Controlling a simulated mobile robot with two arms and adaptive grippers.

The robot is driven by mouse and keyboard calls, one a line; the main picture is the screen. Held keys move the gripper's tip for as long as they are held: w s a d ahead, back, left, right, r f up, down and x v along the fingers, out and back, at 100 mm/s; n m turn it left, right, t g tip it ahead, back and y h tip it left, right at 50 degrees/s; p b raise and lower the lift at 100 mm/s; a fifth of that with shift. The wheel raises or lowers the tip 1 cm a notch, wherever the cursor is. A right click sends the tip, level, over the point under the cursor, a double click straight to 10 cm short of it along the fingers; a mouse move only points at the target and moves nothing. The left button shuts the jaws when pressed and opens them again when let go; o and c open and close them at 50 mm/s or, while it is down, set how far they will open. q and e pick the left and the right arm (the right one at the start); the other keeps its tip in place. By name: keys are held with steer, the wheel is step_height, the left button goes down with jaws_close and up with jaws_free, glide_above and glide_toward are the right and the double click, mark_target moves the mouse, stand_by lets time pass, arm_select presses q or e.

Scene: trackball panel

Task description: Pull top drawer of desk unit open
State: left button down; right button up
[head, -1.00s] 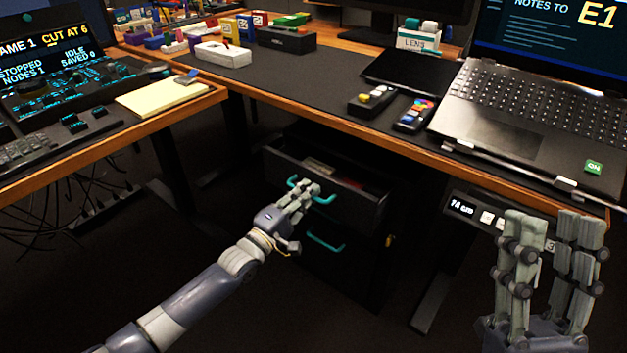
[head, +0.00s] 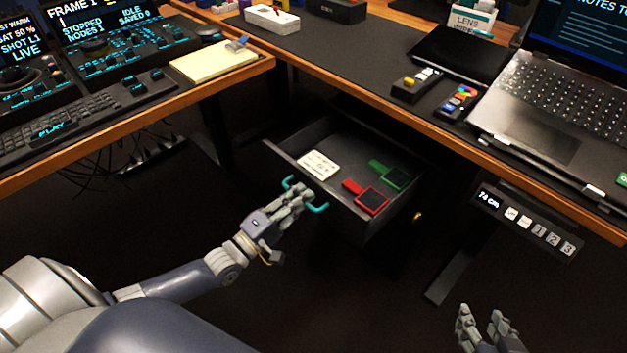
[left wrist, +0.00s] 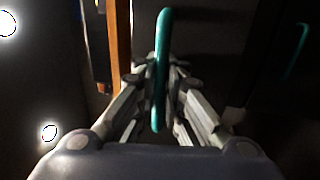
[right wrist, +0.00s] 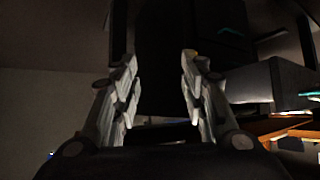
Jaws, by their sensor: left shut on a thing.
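The top drawer (head: 335,138) of the dark desk unit stands well open under the desk. Inside it lie a white labelled card (head: 319,166), a red item (head: 369,199) and a green item (head: 393,175). My left gripper (head: 296,197) is shut on the teal drawer handle (head: 318,208) at the drawer's front. In the left wrist view the handle (left wrist: 162,70) runs between the fingers. My right gripper (head: 482,318) is open and empty, low at the right, apart from the unit; its spread fingers also show in the right wrist view (right wrist: 160,85).
The wooden desk edge (head: 440,125) runs above the drawer, with a laptop (head: 560,110) on top. A height control panel (head: 525,222) hangs under the edge. A side desk with keyboard (head: 85,113) stands at left. The floor before the drawer is clear.

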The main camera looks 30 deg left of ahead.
arm_select(q)
steer(key=r+p+v, duration=0.1)
steer(key=p+v, duration=0.1)
steer(key=v, duration=0.4)
steer(key=shift+s, duration=0.4)
arm_select(e)
steer(key=s+d+f+g, duration=0.2)
steer(key=s+g, duration=0.1)
steer(key=s, duration=0.3)
steer(key=s+d+f+g+h, duration=0.1)
steer(key=s+f+g, duration=0.2)
steer(key=s, duration=0.3)
steer(key=shift+d+f+g+h, duration=0.2)
steer(key=shift+d+g+h, duration=0.1)
steer(key=shift+d, duration=0.1)
arm_select(q)
steer(key=shift+a+f, duration=0.1)
steer(key=c, duration=2)
jaws_free()
steer(key=shift+o, duration=0.2)
arm_select(e)
steer(key=shift+w, duration=0.1)
arm_select(q)
steer(key=v, duration=1.2)
